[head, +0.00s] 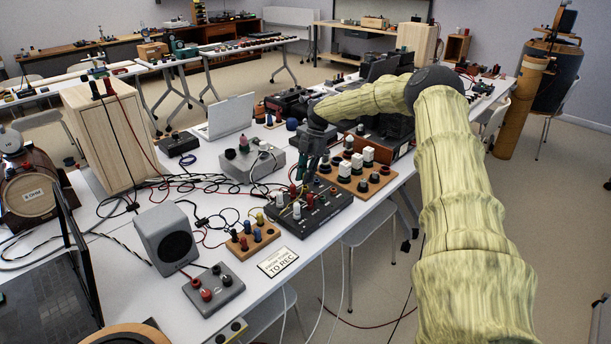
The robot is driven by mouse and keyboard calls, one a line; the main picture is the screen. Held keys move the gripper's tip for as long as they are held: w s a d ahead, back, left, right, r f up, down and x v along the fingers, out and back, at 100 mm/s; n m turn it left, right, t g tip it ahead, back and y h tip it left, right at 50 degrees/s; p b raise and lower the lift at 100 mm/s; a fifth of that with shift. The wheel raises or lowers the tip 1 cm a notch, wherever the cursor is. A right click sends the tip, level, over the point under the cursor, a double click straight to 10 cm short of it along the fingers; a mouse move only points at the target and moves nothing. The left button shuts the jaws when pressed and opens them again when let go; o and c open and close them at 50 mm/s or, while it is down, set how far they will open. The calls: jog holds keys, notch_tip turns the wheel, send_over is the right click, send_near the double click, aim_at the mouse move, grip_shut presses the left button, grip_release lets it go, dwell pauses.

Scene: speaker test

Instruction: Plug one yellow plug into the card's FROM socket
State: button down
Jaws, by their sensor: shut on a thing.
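The card (278,262) lies near the table's front edge. Its lower line reads "TO REC"; the upper line is too small to read surely. A yellow plug (260,218) stands upright in a small wooden block (234,249) among blue, red and other plugs. A dark panel box (333,213) with sockets, knobs and red and white plugs sits behind and right of the card. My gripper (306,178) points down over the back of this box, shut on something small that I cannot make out. The fingertips are partly lost against dark things. The FROM socket cannot be picked out.
A grey box (252,161) stands behind the panel box. A wooden block with white and black knobs (356,175) is close to the gripper's right. A grey speaker (165,240) and a grey terminal box (213,289) stand left of the card. Loose cables cover the table's left middle.

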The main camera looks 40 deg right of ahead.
jog(key=shift+f+b, duration=0.4)
jog(key=shift+f, duration=0.45)
dwell(0.3)
jog(key=c, duration=1.3)
grip_release()
jog(key=shift+r, duration=0.15)
jog(key=shift+r+p, duration=2.2)
jog(key=shift+r, duration=1.4)
jog(key=shift+s, duration=0.1)
